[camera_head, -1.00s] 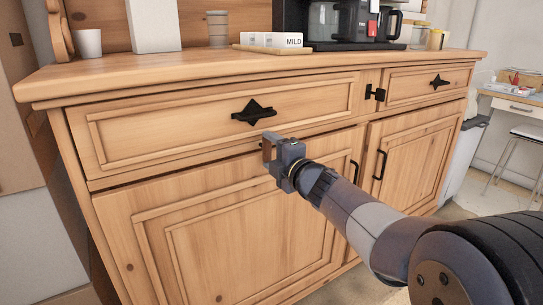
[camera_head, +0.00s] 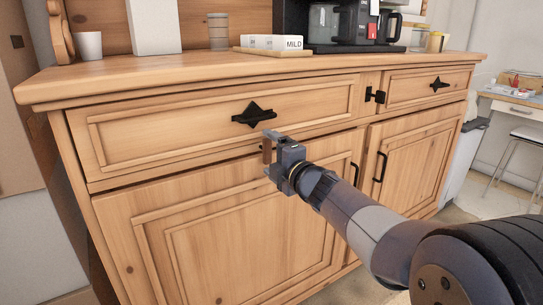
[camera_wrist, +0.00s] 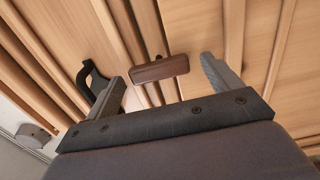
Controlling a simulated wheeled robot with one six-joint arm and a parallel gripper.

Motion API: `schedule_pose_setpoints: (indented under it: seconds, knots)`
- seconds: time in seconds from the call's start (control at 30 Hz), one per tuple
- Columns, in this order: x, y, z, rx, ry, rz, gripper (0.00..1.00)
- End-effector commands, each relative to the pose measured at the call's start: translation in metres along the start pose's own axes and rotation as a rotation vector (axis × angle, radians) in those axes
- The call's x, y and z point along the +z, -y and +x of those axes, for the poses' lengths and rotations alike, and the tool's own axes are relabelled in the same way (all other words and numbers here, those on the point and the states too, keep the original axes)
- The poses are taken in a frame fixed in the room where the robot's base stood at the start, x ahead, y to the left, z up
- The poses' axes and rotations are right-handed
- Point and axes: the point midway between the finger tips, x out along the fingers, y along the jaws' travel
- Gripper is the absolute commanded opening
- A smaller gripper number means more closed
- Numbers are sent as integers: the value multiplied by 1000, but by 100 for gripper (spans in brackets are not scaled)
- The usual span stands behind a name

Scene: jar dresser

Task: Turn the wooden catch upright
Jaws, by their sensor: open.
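The wooden catch (camera_wrist: 160,69) is a small dark brown bar on the cabinet front, below the large drawer. In the wrist view it lies between my two fingers, with a gap at each end. It runs nearly across the cabinet's rails, so it stands close to upright with a slight tilt. In the head view the catch (camera_head: 267,151) shows as a brown upright strip between the fingers. My gripper (camera_head: 269,153) is open around it; its fingers also show in the wrist view (camera_wrist: 164,88).
The large drawer's black handle (camera_head: 254,114) is just above my gripper, and it shows close to one finger in the wrist view (camera_wrist: 92,78). A black latch (camera_head: 375,95) sits between the drawers. Black door handles (camera_head: 380,165) are to the right. The countertop (camera_head: 200,65) overhangs above.

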Motion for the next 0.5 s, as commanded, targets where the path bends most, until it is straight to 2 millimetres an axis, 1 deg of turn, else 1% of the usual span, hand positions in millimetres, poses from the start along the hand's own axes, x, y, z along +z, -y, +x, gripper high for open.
schedule_pose_setpoints:
  seconds: [0.17, 0.5]
  knots:
    - [1, -2, -17, 1, 2, -1, 85]
    - [1, -3, -81, 0, 4, -1, 85]
